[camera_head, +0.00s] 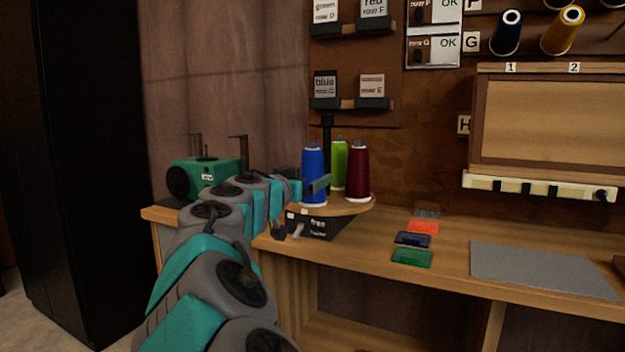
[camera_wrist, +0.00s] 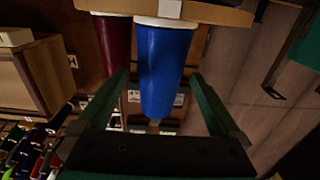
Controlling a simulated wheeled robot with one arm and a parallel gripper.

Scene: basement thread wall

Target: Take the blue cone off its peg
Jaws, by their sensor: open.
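The blue cone (camera_head: 313,160) stands upright on a round wooden turntable (camera_head: 345,209) at the back of the bench. My gripper (camera_head: 316,186) is at its lower part, and one green finger crosses in front of it. In the wrist view, which is upside down, the blue cone (camera_wrist: 165,55) shows between the two spread fingers of my gripper (camera_wrist: 158,76), one on each side. The jaws are open and I see no clear contact. The peg under the cone is hidden.
A lime cone (camera_head: 339,160) and a dark red cone (camera_head: 358,172) stand close by on the turntable. A black post (camera_head: 327,128) rises behind. A green machine (camera_head: 205,175) stands left. Coloured cards (camera_head: 412,257) and a grey mat (camera_head: 540,269) lie to the right.

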